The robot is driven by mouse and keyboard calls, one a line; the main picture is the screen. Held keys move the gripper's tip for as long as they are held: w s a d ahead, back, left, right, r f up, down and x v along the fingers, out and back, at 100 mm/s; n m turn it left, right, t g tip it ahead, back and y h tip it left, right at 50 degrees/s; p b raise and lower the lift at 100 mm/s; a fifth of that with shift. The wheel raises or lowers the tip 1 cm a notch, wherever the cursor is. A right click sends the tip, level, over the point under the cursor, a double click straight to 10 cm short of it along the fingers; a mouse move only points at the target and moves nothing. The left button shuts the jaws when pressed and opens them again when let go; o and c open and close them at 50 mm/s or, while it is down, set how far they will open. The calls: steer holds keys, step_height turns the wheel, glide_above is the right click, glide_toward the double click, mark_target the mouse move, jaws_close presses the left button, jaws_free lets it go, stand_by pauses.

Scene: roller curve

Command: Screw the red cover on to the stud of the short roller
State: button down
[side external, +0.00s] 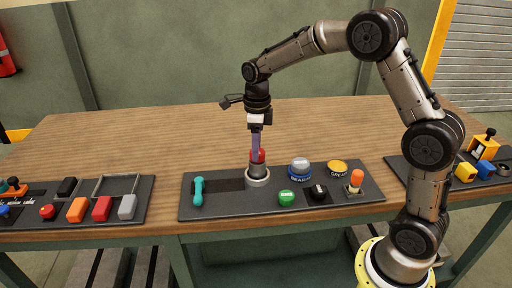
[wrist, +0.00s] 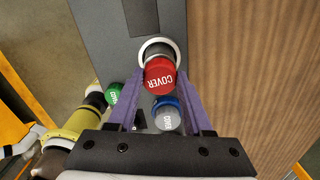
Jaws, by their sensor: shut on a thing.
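The red cover (side external: 257,156), marked COVER, is between the purple fingers of my gripper (side external: 256,150). In the wrist view the red cover (wrist: 160,77) sits between the fingertips of my gripper (wrist: 160,82), which is shut on it. The short roller (side external: 258,171) stands upright in a pale round holder (side external: 258,182) on the dark tray, directly under the cover. The stud is hidden by the cover and fingers. I cannot tell whether the cover touches the stud or sits on its thread.
The dark tray (side external: 228,208) also carries a teal tool (side external: 197,191), a green cap (side external: 286,196), a black cap (side external: 318,192), a blue-and-silver tin (side external: 300,166), a yellow grease tin (side external: 338,166) and an orange-topped piece (side external: 356,178). The table behind is clear.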

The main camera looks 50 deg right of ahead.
steer(key=shift+s+a+m, duration=0.15)
steer(key=shift+s+m, duration=0.15)
steer(key=shift+m, duration=0.6)
steer(key=shift+a+m, duration=0.1)
steer(key=shift+m, duration=1.3)
steer(key=shift+c, duration=1.2)
jaws_free()
steer(key=shift+w, duration=0.1)
steer(key=shift+c, duration=0.6)
steer(key=n, duration=0.7)
steer(key=shift+n, duration=0.3)
